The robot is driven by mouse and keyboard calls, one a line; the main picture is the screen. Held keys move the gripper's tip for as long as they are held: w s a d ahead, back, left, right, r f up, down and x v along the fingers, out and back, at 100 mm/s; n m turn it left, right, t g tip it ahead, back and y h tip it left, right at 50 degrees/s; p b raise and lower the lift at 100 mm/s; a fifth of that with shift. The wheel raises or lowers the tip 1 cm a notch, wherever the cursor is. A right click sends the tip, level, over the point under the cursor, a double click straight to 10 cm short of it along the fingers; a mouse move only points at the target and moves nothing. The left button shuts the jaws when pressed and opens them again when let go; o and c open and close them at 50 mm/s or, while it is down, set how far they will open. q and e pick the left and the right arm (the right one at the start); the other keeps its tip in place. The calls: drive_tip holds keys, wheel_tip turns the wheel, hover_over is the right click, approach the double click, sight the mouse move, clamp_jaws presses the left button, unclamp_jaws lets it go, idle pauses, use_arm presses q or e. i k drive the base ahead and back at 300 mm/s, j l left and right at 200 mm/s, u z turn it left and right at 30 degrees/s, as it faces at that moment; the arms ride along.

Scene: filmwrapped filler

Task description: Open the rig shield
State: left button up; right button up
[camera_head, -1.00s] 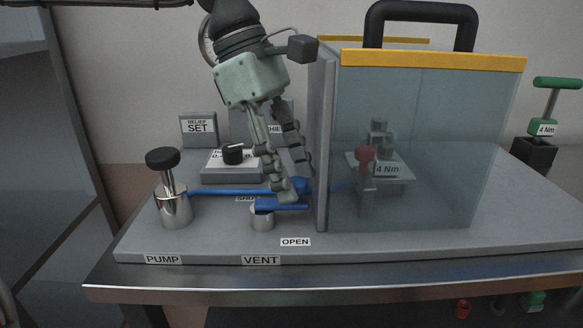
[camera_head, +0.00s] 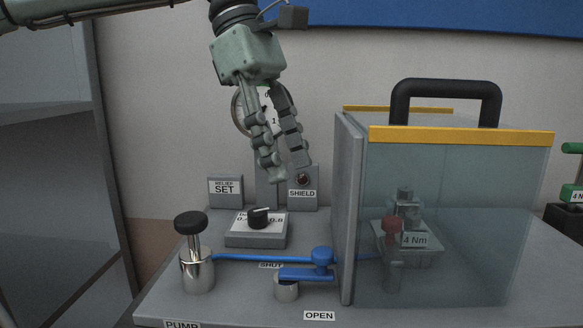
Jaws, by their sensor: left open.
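The rig shield (camera_head: 450,220) is a clear box with yellow top edges, a grey left side panel and a black arched handle (camera_head: 446,88). It stands down on the bench over the rig, which shows through it with a red knob and a 4 Nm tag. A small panel labelled SHIELD (camera_head: 302,194), with a dark red round part, stands behind the bench to the shield's left. My left gripper (camera_head: 290,175) is open and empty, fingers pointing down, in front of and just above that panel. My right gripper is not in view.
A blue vent lever (camera_head: 305,274) lies on the bench left of the shield. A pump with a black knob (camera_head: 190,224), a dial box (camera_head: 256,230) and a RELIEF SET block (camera_head: 225,190) stand further left. A green-handled tool (camera_head: 572,190) is at the right edge.

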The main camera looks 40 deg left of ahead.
sight(425, 125)
drive_tip(key=k, duration=1.5)
